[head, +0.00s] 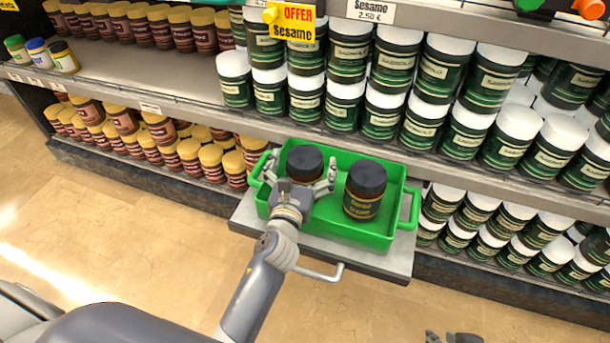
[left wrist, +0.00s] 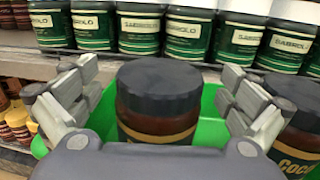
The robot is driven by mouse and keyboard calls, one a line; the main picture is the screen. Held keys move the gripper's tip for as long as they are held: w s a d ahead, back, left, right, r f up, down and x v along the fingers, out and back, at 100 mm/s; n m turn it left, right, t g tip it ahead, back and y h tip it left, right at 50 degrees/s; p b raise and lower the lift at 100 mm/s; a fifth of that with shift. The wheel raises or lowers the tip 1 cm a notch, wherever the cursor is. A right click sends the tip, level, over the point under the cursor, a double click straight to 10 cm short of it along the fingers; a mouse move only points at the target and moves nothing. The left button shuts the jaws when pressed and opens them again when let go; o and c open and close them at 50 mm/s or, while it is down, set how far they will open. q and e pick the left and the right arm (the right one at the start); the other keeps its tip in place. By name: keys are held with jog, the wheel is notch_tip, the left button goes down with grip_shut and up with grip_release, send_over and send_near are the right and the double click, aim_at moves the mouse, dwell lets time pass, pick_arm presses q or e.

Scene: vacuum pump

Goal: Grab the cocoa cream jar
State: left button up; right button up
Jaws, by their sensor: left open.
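Two dark-lidded brown jars stand upright in a green tray. The left jar (head: 304,161) is between the spread fingers of my left gripper (head: 300,172), which is open. In the left wrist view this jar (left wrist: 158,95) stands between the fingers (left wrist: 158,110), with gaps visible on both sides; its lower part is hidden. The right jar (head: 364,190) stands beside it, outside the fingers. In the left wrist view this jar (left wrist: 297,140) shows a gold label reading "Coco", partly cut off. Grey tips, seemingly my right gripper (head: 454,338), barely show at the bottom edge.
The green tray (head: 345,232) has raised walls and end handles and rests on a grey platform (head: 390,266). Shelves behind hold many green white-lidded jars (head: 385,115) and yellow-lidded brown jars (head: 150,148). The shelf edge (head: 400,150) runs close behind the tray. The floor (head: 150,235) is clear at left.

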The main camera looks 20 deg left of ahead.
pick_arm(q)
jog(key=shift+w+a, duration=0.1)
jog(key=shift+w, duration=0.7)
jog(key=c, duration=1.8)
jog(key=shift+r, duration=0.15)
jog(key=c, duration=0.4)
jog(key=shift+r, duration=0.15)
